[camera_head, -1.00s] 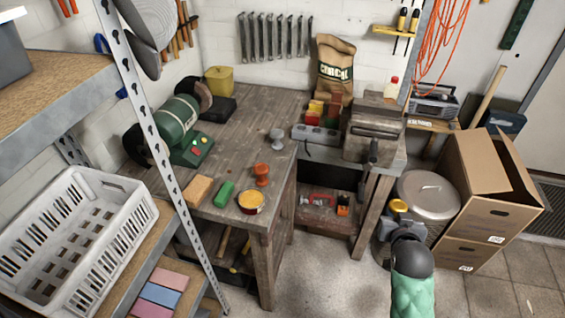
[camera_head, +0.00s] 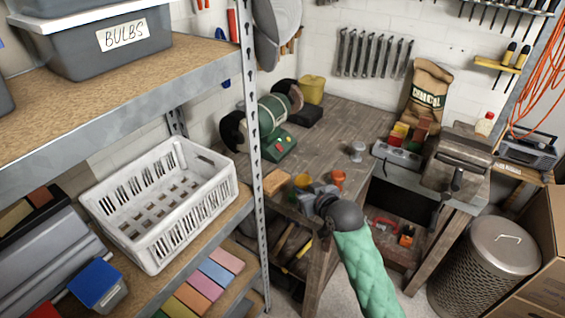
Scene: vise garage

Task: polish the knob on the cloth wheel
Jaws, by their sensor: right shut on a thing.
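The green bench grinder (camera_head: 272,115) stands at the back left of the workbench. The hand hides most of the jaws and part of the bench behind. An orange knob-shaped piece (camera_head: 338,178) and a grey one (camera_head: 356,150) stand on the bench top. My left gripper is out of view.
A metal shelf post (camera_head: 252,130) stands between the white basket (camera_head: 160,205) and the bench (camera_head: 325,130). A tan block (camera_head: 275,182) lies near the bench's front. A vise (camera_head: 458,158) and a metal bin (camera_head: 490,262) are at right. The bench's middle is clear.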

